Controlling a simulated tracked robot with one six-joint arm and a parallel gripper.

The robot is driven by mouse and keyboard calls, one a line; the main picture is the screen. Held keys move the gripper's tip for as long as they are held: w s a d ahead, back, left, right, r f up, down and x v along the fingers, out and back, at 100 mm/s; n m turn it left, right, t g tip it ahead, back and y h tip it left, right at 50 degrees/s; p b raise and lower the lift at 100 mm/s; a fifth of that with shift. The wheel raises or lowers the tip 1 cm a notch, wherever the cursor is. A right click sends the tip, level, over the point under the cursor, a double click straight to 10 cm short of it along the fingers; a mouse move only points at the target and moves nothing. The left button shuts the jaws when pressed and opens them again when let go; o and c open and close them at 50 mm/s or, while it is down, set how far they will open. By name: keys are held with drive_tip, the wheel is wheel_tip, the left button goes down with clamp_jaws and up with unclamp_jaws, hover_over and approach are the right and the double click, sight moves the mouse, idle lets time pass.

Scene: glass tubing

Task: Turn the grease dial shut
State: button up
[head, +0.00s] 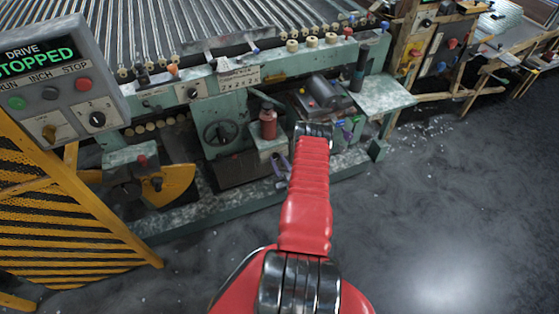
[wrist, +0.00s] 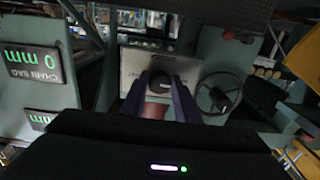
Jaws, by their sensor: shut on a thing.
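The wrist view is upside down. In it, the grease dial, a round black knob (wrist: 161,88), sits on a pale metal plate (wrist: 136,64). My gripper (wrist: 161,80) has its two dark purple fingers on either side of the knob, shut on it. The knob's pointer and its turn angle are too dark to read. In the head view my red arm reaches to the machine's front and I cannot make out the dial there.
A black handwheel (head: 222,132) is beside the dial plate. A red can (head: 268,124) stands left of my arm. A display reading "chain sag 0 mm" (wrist: 29,64) faces the wrist camera. The drive panel (head: 50,70) reads stopped. Open floor lies at the right.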

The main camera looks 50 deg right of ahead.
drive_tip(key=shift+s+d+n, duration=0.1)
drive_tip(key=shift+n, duration=0.2)
drive_tip(key=shift+n, duration=0.5)
drive_tip(key=shift+c, duration=0.2)
drive_tip(key=o, duration=1.1)
drive_tip(key=shift+c, duration=0.2)
drive_tip(key=v, duration=1.4)
drive_tip(key=shift+f, duration=0.15)
